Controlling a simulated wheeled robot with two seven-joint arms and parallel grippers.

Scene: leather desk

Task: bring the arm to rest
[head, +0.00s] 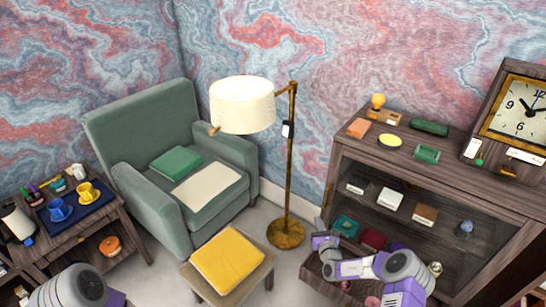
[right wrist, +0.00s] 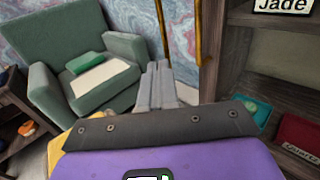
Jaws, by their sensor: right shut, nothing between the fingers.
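My right gripper (head: 327,250) is at the front left corner of the display cabinet in the head view, apart from the stool to its left. In the right wrist view its two grey fingers (right wrist: 156,82) are together with nothing between them. They point towards the green armchair, with clear space around them. My right arm is folded in front of the cabinet's lower part. At the lower left of the head view only a piece of my left arm shows; the left gripper is out of the picture.
The wooden cabinet (head: 470,188) with small items and a clock (head: 520,110) stands right. A stool with a yellow cloth (head: 227,261), a floor lamp (head: 289,180) and the armchair (head: 140,130) stand left of it. A side table (head: 112,218) is far left.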

